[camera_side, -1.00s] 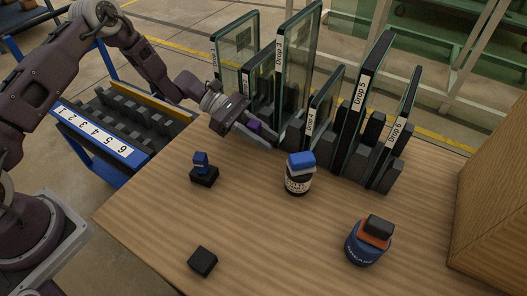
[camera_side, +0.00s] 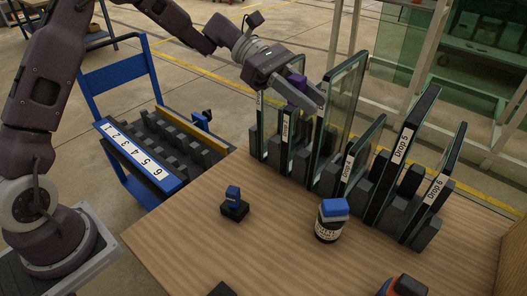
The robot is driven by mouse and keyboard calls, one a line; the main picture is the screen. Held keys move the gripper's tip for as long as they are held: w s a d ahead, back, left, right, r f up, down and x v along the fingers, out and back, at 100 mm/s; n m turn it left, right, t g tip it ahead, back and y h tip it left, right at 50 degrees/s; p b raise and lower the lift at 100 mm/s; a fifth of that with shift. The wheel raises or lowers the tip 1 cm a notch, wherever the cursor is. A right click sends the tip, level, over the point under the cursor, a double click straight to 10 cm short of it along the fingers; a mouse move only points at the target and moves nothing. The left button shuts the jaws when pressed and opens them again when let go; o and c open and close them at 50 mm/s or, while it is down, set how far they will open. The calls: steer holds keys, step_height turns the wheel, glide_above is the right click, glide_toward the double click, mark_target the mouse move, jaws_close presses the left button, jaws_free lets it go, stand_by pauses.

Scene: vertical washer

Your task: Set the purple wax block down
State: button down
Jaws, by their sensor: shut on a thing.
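The purple wax block (camera_side: 297,82) is held between the fingers of my gripper (camera_side: 307,92). My gripper is shut on it, and the fingers hide part of the block. The gripper is raised in the upper middle of the picture. In the picture it overlaps the tops of the glass panes at the left end of the row. I cannot tell how far it is from the glass.
Upright glass panes (camera_side: 343,98) stand in black racks along the table's (camera_side: 275,240) back edge. A dark bottle with a blue block on top (camera_side: 330,222), a blue-topped black block (camera_side: 234,206) and an orange-and-black item (camera_side: 403,287) stand in front. A blue cart (camera_side: 140,160) is left.

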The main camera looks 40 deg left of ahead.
steer(key=shift+a+r, duration=0.25)
steer(key=shift+r, duration=0.4)
steer(key=shift+a+r, duration=0.25)
steer(key=shift+r, duration=0.35)
steer(key=n+t+y, duration=0.1)
steer(key=n+t, duration=0.3)
glide_above(243, 176)
step_height(243, 176, down, 33)
steer(key=shift+w+r, duration=0.1)
steer(key=c, duration=1.1)
jaws_free()
steer(key=shift+f, duration=0.2)
steer(key=shift+c, duration=0.2)
